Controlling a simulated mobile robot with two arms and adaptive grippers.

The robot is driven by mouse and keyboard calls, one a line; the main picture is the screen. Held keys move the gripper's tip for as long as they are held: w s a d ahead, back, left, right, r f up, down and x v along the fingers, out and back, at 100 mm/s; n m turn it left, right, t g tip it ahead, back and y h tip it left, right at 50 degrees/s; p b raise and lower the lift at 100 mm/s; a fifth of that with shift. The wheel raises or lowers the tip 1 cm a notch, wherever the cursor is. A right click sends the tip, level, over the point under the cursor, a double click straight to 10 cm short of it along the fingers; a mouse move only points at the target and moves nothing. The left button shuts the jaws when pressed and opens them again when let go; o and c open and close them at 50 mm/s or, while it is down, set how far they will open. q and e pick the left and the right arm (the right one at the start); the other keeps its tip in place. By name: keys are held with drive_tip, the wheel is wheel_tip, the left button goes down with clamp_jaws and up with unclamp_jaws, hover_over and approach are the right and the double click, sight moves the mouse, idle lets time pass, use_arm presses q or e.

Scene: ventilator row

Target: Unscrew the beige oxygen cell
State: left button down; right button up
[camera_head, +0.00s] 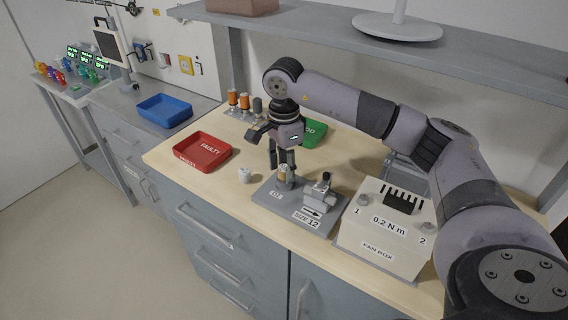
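I see no clear contact between fingers and cell. The fingers partly hide the cell. My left gripper is not in view.
A small white part (245,175) lies left of the plate. A red FAULTY tray (203,165) and a green tray (314,143) stand behind. Orange-topped cylinders (244,101) stand at the back.

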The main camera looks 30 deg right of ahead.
drive_tip(key=m, duration=0.3)
drive_tip(key=shift+c, duration=0.4)
drive_tip(key=c, duration=0.9)
drive_tip(key=n+b, duration=0.1)
drive_tip(key=n, duration=0.3)
drive_tip(key=shift+f, duration=0.1)
clamp_jaws()
drive_tip(key=shift+n, duration=0.9)
